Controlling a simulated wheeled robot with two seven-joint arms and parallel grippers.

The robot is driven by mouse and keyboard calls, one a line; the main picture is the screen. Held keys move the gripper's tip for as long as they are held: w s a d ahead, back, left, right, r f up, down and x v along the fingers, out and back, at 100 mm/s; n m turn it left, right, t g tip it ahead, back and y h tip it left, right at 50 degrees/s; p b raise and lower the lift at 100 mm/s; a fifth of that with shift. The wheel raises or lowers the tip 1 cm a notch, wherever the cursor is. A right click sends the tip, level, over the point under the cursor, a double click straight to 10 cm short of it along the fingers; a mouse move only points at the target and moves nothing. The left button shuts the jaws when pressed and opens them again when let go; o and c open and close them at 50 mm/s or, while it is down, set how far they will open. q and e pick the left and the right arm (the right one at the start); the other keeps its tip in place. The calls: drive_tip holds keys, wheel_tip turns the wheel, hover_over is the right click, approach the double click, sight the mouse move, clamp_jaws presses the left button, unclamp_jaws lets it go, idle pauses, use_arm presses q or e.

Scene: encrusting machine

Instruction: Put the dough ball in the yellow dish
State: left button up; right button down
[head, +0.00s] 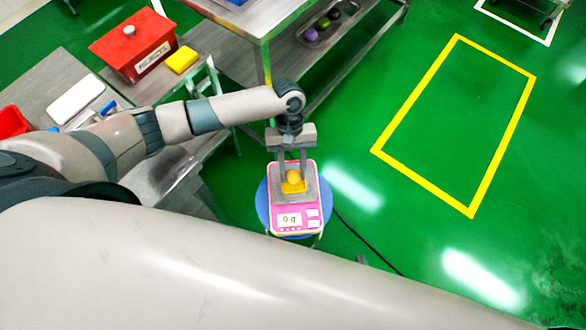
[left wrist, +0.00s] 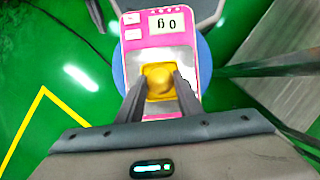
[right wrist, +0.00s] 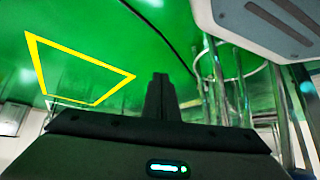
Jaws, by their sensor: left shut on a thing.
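The pale orange-yellow dough ball (head: 293,176) is between the fingers of my left gripper (head: 292,178), which is shut on it. The left wrist view shows the ball (left wrist: 160,85) over the middle of the dish (left wrist: 158,66), a finger at each side. I cannot tell whether the ball touches the dish. My right gripper (right wrist: 160,78) is shut and empty in the right wrist view and is not seen in the head view.
The scale stands on a round blue stool (head: 262,205). To the left, a table holds a red box (head: 130,45), a yellow block (head: 182,59) and a white board (head: 76,100). A metal table (head: 215,60) stands behind. Green floor with a yellow outline (head: 410,105) lies clear to the right.

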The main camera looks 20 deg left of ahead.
use_arm(q)
drive_tip(key=shift+f, duration=0.15)
drive_tip(key=shift+f, duration=0.1)
drive_tip(key=shift+f, duration=0.3)
use_arm(e)
drive_tip(key=shift+s+d+f, duration=0.1)
drive_tip(key=shift+s+d, duration=0.2)
drive_tip(key=shift+s, duration=0.55)
drive_tip(key=shift+w, duration=0.1)
